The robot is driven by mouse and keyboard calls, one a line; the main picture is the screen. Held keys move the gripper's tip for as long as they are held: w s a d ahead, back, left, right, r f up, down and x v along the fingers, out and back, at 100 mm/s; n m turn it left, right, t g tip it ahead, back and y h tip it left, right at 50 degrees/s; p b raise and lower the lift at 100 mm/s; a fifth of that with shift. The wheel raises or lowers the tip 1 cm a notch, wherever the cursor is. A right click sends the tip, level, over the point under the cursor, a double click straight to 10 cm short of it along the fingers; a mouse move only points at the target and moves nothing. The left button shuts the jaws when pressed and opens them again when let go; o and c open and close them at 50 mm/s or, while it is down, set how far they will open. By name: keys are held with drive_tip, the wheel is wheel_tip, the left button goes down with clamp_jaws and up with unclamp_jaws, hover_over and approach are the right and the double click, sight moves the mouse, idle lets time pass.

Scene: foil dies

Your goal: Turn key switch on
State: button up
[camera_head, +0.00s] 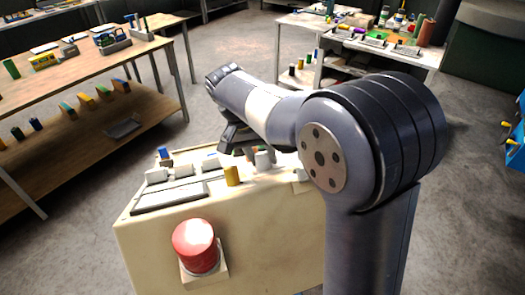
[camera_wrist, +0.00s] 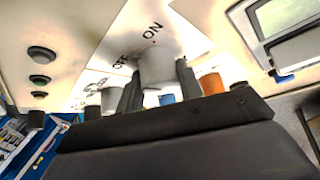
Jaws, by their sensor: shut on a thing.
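The key switch (camera_wrist: 158,62) is a pale grey knob on the cream panel, with the printed words ON and OFF beside it in the wrist view. My gripper (camera_wrist: 158,90) has one dark finger on each side of the knob and is shut on it. Which mark the switch points to cannot be told, as the fingers and the viewing angle hide its front. In the head view my gripper (camera_head: 238,140) is low at the back of the cream control box (camera_head: 225,225), partly hidden by my arm.
A red button (camera_head: 195,246) sticks out from the box's front. A yellow knob (camera_head: 232,176) and white switches (camera_head: 183,168) stand close by on its top. The wrist view shows an orange knob (camera_wrist: 211,84) just right of the fingers. A wooden table (camera_head: 85,75) stands at left.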

drive_tip(key=m+g+h+p, duration=0.1)
drive_tip(key=m+h, duration=0.2)
drive_tip(key=m, duration=0.2)
drive_tip(key=shift+a, duration=0.1)
drive_tip(key=m+g+h, duration=0.1)
drive_tip(key=m, duration=0.1)
drive_tip(key=m+g+h, duration=0.1)
drive_tip(key=m, duration=0.2)
drive_tip(key=shift+w+g+p, duration=0.1)
drive_tip(key=shift+g+p, duration=0.3)
drive_tip(key=shift+m, duration=0.3)
drive_tip(key=o, duration=1)
drive_tip(key=shift+f, duration=0.1)
